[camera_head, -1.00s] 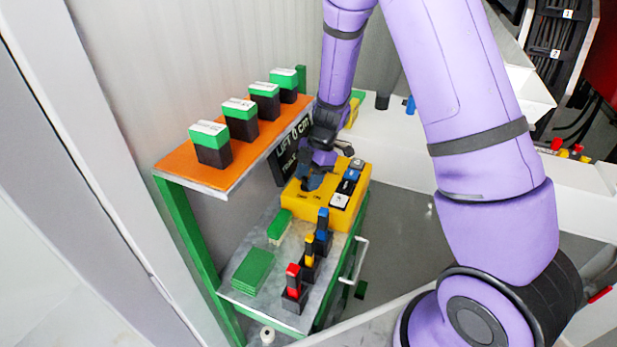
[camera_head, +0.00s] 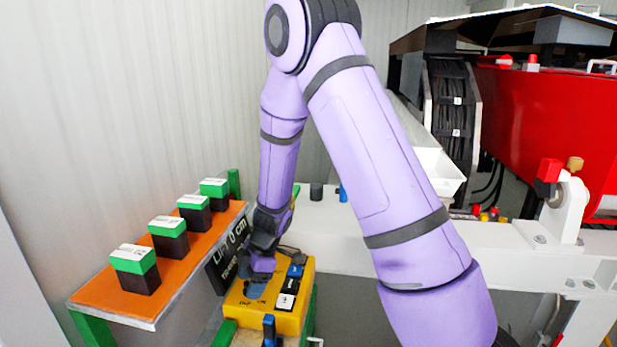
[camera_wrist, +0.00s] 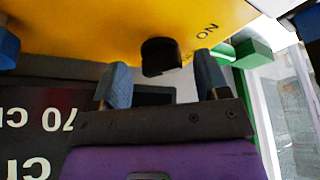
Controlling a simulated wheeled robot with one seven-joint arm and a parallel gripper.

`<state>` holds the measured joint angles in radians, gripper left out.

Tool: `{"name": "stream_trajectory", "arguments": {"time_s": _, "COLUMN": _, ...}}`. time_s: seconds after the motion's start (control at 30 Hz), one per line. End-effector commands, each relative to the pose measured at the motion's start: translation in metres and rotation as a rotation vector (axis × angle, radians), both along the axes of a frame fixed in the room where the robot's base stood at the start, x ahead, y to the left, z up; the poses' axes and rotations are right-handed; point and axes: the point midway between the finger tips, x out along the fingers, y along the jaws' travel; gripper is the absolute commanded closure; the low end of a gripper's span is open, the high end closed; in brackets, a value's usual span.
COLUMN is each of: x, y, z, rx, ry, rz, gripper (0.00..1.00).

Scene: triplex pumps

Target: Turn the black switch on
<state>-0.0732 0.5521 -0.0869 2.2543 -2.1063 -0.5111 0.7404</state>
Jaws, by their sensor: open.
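The yellow box (camera_head: 262,318) stands on the bench at the lower middle of the head view. It fills the top of the wrist view (camera_wrist: 90,28). The black switch (camera_wrist: 160,52) is a dark knob on the yellow face, near the printed word "ON" (camera_wrist: 207,30). My gripper (camera_wrist: 161,62) is open, with one grey-blue finger on each side of the knob and a visible gap on both sides. In the head view my gripper (camera_head: 257,285) is down at the box's top and hides the switch there.
An orange shelf (camera_head: 105,292) with several green-topped black blocks (camera_head: 134,268) stands left of the box. Blue, black and white buttons (camera_head: 290,286) are on the box's right side. Red machinery (camera_head: 540,120) stands right.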

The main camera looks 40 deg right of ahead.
Motion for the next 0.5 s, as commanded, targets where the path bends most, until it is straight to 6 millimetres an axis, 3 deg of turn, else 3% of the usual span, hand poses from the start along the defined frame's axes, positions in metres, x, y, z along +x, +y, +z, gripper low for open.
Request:
{"name": "stream_trajectory", "arguments": {"time_s": 0.3, "x": -0.0027, "y": 0.0, "z": -0.0004, "rx": 0.003, "ry": 0.004, "rz": -0.363, "gripper": 0.32}}
{"name": "stream_trajectory", "arguments": {"time_s": 0.5, "x": -0.0034, "y": 0.0006, "z": -0.0004, "rx": 0.001, "ry": 0.004, "rz": -0.515, "gripper": 0.32}}
